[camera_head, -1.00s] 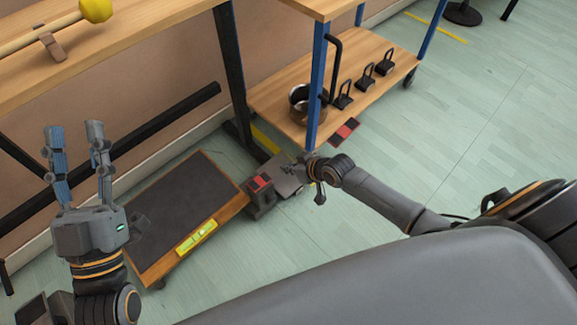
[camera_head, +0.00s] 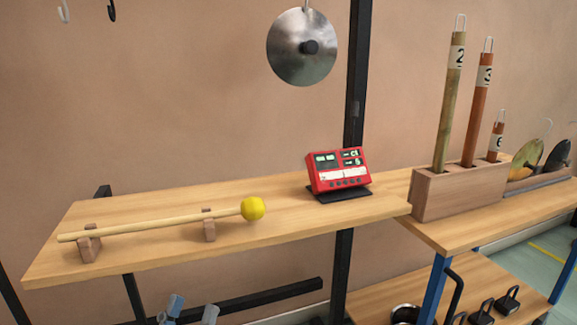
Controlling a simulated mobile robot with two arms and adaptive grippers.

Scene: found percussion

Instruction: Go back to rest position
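My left gripper (camera_head: 190,312) shows only as two fingertips at the bottom edge, below the wooden shelf. The fingertips stand apart with a gap between them and nothing in it. The rest of the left arm is cut off by the picture's edge. My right gripper and arm are out of view. The yellow-headed mallet (camera_head: 165,225) lies across two small wooden rests on the shelf (camera_head: 270,225), clear of my gripper.
A red electronic box (camera_head: 338,170) stands on the shelf. A metal disc (camera_head: 302,47) hangs above. A wooden block (camera_head: 460,188) holds numbered tubes (camera_head: 478,110) at right. Black-handled weights (camera_head: 481,313) sit on the lower shelf. Black posts (camera_head: 354,80) rise behind.

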